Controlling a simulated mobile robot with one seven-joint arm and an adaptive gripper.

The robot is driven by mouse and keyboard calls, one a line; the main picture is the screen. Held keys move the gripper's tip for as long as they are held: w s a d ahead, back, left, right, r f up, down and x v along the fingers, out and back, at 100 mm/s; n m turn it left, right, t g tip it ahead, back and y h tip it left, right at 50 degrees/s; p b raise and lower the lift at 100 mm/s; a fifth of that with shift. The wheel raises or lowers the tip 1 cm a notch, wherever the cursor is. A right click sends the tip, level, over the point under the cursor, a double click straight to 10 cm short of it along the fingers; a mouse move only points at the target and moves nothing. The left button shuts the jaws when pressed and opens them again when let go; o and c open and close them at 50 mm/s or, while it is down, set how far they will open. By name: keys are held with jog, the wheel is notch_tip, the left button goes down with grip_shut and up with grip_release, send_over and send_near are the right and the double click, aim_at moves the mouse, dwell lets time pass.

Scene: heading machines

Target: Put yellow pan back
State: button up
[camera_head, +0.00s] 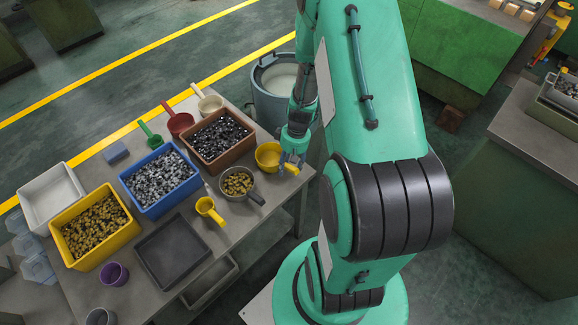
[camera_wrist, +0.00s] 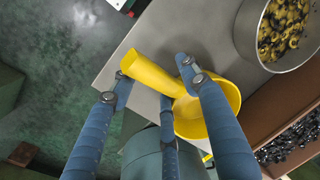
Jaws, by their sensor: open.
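My gripper (camera_head: 290,158) is right at the pan's handle side. In the wrist view my gripper (camera_wrist: 158,92) has its blue fingers spread apart around and over the handle, with nothing clamped. One finger hides part of the bowl. I cannot tell whether any finger touches the pan.
A grey pan (camera_head: 239,196) with brass-coloured parts sits close by, as does the brown bin (camera_head: 222,165) of dark parts. A smaller yellow scoop (camera_head: 207,206), a blue bin (camera_head: 160,207) and a yellow bin (camera_head: 90,259) are farther left. A grey-blue drum (camera_head: 274,105) stands beyond the table.

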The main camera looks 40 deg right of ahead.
notch_tip(320, 180, up, 12)
jog(key=d+p, duration=0.2)
jog(key=shift+s, duration=0.25)
dwell(0.6)
jog(key=w+a+r+t+h, duration=0.1)
jog(key=a+r, duration=0.6)
jog(key=r, duration=0.3)
jog(key=w+a+r+t, duration=0.1)
jog(key=a+r, duration=0.5)
jog(key=r, duration=0.5)
jog(key=s+a+r+n+t, duration=0.1)
jog(key=s+a+r+t, duration=0.2)
jog(key=s+a+r, duration=0.9)
notch_tip(320, 180, up, 4)
jog(key=a, duration=0.2)
jog(key=shift+s+a+f+h, duration=0.15)
jog(key=shift+s+a+h, duration=0.15)
jog(key=shift+h, duration=0.1)
